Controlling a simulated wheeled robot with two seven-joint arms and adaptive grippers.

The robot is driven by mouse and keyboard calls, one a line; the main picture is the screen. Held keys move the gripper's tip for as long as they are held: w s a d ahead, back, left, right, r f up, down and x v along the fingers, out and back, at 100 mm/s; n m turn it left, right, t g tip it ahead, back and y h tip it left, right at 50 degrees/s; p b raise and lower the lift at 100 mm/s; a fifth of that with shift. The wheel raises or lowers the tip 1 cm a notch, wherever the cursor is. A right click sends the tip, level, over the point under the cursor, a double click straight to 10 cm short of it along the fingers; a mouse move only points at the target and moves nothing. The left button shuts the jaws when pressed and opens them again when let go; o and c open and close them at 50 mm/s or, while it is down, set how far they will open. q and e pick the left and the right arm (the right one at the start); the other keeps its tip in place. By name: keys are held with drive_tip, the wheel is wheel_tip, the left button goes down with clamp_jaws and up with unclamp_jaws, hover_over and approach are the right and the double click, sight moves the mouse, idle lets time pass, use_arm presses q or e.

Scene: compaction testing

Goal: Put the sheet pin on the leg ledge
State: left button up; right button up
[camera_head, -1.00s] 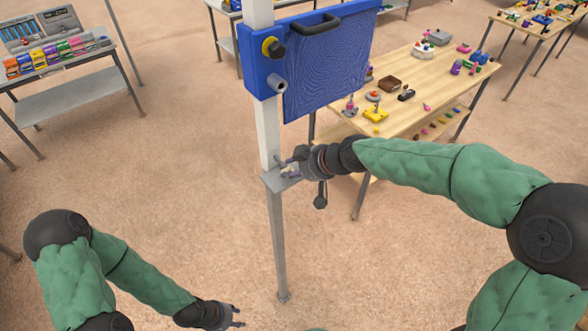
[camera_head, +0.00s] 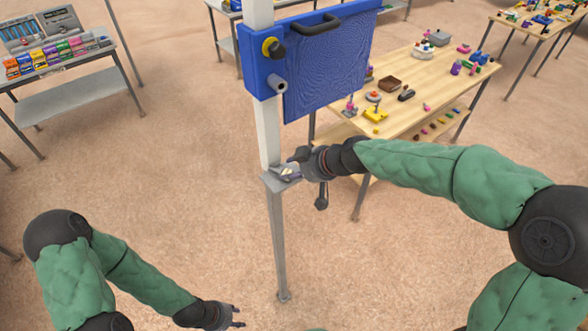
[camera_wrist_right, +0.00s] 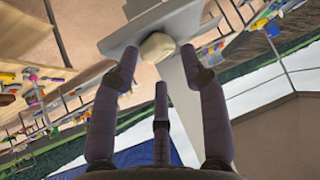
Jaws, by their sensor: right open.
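The sheet pin, a pale cream rounded piece (camera_wrist_right: 157,46), appears against the grey leg ledge (camera_wrist_right: 118,40) in the right wrist view. My right gripper (camera_wrist_right: 163,72) is open, its dark fingers spread on either side of the pin with visible gaps. In the head view, my right gripper (camera_head: 288,170) is at the grey ledge (camera_head: 270,183) on the upright leg, and its fingers partly hide the pin. Exact contact between pin and ledge is hard to tell. My left gripper (camera_head: 239,316) is low at the bottom, open and empty, well away from the ledge.
A blue panel (camera_head: 335,70) with a black handle (camera_head: 307,23) is mounted on the post above the ledge. A wooden table (camera_head: 430,85) with several small parts stands behind at right. A grey bench (camera_head: 75,75) with colourful items is at left. The floor around the leg is clear.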

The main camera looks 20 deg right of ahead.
drive_tip(key=b+v, duration=0.1)
drive_tip(key=v, duration=1)
drive_tip(key=shift+s+d+r, duration=0.15)
drive_tip(key=shift+s+r, duration=0.05)
drive_tip(key=shift+r, duration=0.1)
